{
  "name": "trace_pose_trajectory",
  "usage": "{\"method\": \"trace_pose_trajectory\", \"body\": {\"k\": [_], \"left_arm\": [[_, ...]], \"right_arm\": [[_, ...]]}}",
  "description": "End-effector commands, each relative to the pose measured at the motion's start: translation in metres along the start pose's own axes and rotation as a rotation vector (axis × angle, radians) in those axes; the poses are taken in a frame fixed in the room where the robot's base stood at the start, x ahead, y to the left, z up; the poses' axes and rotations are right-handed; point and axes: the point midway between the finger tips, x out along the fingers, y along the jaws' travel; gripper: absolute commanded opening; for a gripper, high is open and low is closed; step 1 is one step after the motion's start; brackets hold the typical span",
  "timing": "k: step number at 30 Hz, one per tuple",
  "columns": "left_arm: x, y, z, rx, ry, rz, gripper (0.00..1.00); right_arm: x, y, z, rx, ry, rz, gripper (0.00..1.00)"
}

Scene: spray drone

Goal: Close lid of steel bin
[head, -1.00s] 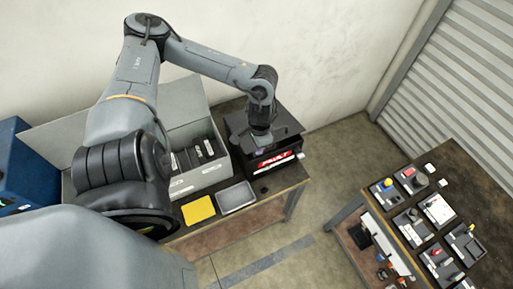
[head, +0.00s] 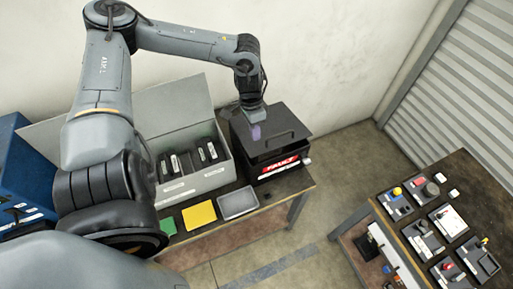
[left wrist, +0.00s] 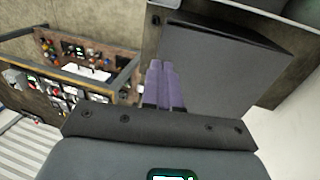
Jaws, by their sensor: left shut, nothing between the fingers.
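The dark bin (head: 282,167) with a red FAULT label stands at the right end of the wall bench in the head view. Its dark lid (head: 283,132) carries a bar handle and looks slightly raised at the front; I cannot tell exactly how far. My left gripper (head: 255,132) is shut and empty, its purple fingertips at the lid's left side. I cannot tell if they touch it. In the left wrist view the shut fingers (left wrist: 165,75) appear in front of a large dark panel (left wrist: 215,70), apparently the lid. My right gripper is out of view.
A grey box (head: 195,183) with an upright open lid (head: 170,112) stands left of the bin and holds several dark packs. A yellow sheet (head: 199,215) and a grey tray (head: 238,203) lie in front. A second table (head: 470,185) with parts stands right, across open floor.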

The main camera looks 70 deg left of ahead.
Motion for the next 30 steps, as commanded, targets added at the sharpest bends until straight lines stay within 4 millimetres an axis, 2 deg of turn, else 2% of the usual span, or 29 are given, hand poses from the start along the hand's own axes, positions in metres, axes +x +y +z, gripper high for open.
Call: {"method": "trace_pose_trajectory", "body": {"k": [1,3,12,21,30], "left_arm": [[0.015,0.000,0.002,-0.002,-0.005,0.003,0.00],[0.028,-0.001,0.001,-0.002,-0.004,0.001,0.00],[0.063,-0.001,0.001,-0.002,-0.003,-0.001,0.00],[0.076,-0.001,0.001,0.000,0.000,-0.002,0.00],[0.078,-0.001,0.000,-0.001,0.001,-0.001,0.00]], "right_arm": [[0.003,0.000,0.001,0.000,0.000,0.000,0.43],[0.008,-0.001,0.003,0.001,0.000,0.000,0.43],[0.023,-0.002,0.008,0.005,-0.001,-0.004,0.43],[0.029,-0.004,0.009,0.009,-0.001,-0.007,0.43],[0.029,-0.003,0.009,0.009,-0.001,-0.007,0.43]]}}
